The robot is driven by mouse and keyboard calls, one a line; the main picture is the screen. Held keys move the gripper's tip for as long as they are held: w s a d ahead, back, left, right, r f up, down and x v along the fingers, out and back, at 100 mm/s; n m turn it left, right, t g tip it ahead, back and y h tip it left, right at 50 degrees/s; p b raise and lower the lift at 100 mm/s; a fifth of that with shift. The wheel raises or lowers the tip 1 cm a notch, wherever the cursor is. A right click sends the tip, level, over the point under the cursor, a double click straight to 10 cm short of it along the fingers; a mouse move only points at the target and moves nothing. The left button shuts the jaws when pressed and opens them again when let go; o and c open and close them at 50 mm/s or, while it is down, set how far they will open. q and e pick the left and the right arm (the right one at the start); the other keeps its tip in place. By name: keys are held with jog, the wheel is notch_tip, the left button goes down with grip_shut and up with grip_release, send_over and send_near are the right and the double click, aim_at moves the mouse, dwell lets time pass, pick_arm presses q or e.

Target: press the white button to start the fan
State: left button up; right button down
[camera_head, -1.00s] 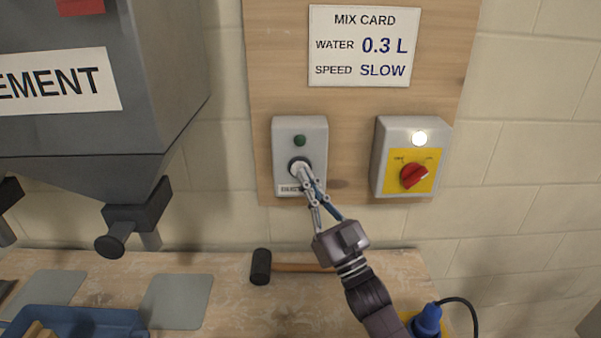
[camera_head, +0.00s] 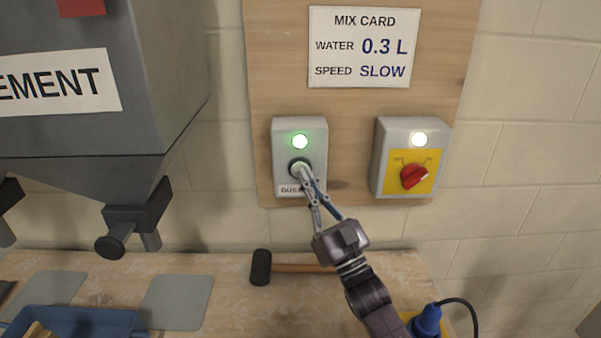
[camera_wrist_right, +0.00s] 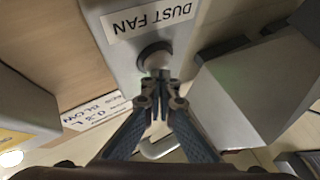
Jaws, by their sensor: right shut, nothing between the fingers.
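The dust fan box (camera_head: 285,155) is a grey box on the wooden wall board. Its green lamp (camera_head: 300,141) is lit. Below the lamp is the button (camera_head: 298,167) in a dark ring, partly hidden by my fingertips; it looks pale with a green tint. My right gripper (camera_head: 306,177) is shut and empty, its tips at the button and seemingly touching it. In the right wrist view the closed tips of my gripper (camera_wrist_right: 160,78) meet the round button collar under the "DUST FAN" label (camera_wrist_right: 151,19). My left gripper is not in view.
A switch box (camera_head: 384,160) with a red knob (camera_head: 414,176) and a lit white lamp is to the right. A grey cement hopper (camera_head: 90,130) hangs left. A mallet (camera_head: 261,267), blue tray (camera_head: 80,318) and blue plug (camera_head: 427,320) are on the bench below.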

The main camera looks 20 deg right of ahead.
jog(key=shift+f, duration=0.15)
jog(key=s, duration=0.2)
jog(key=s+a+p, duration=0.1)
jog(key=s+p, duration=0.1)
jog(key=s, duration=0.1)
jog(key=shift+s+a, duration=0.35)
dwell(0.5)
